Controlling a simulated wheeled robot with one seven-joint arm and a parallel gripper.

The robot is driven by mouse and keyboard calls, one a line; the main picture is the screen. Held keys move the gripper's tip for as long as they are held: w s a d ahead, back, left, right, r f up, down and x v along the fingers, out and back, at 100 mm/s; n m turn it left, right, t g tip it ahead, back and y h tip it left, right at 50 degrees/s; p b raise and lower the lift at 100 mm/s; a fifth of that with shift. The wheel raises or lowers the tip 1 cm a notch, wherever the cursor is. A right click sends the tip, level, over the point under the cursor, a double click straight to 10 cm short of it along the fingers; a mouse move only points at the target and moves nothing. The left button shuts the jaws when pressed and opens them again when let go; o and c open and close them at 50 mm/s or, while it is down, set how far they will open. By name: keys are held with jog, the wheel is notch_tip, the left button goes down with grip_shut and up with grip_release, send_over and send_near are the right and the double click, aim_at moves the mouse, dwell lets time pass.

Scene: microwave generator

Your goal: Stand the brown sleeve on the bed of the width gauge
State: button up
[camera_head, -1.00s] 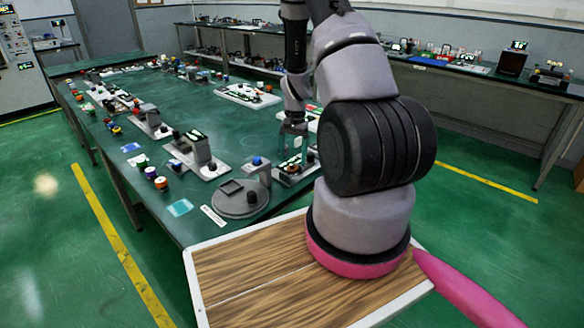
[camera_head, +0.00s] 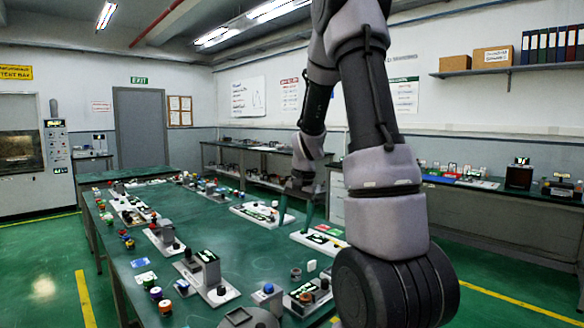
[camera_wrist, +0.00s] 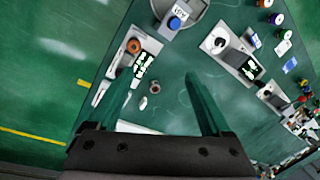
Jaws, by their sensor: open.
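A small brown ring-like piece, which looks like the brown sleeve (camera_head: 296,273), stands on the green bench behind a gauge with a lit display (camera_head: 306,298). In the wrist view the sleeve (camera_wrist: 155,88) lies in the gap between my fingers, well below them, and this gauge (camera_wrist: 142,62) is to its upper left with an orange-brown round part on it. I cannot tell whether this is the width gauge. Another display instrument (camera_head: 206,272) stands to its left. My gripper (camera_head: 295,210) is open and empty above the bench; its two green fingers (camera_wrist: 160,82) are spread apart.
A small white block (camera_head: 311,266) is close beside the sleeve. A blue-topped device (camera_head: 268,292) and a round grey base (camera_head: 240,318) are at the near end. Several coloured spools line the left edge. The bench middle (camera_head: 235,245) is mostly clear.

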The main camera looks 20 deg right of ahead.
jog(key=s+a+r+n+t, duration=0.2)
jog(key=s+a+r+t, duration=0.1)
jog(key=s+r, duration=0.7)
jog(key=s+a+r+n+t, duration=0.2)
jog(key=s+a+r, duration=0.4)
jog(key=s+r, duration=0.3)
jog(key=shift+s+a+r+t, duration=0.35)
jog(key=shift+r+t, duration=0.15)
jog(key=shift+r, duration=0.4)
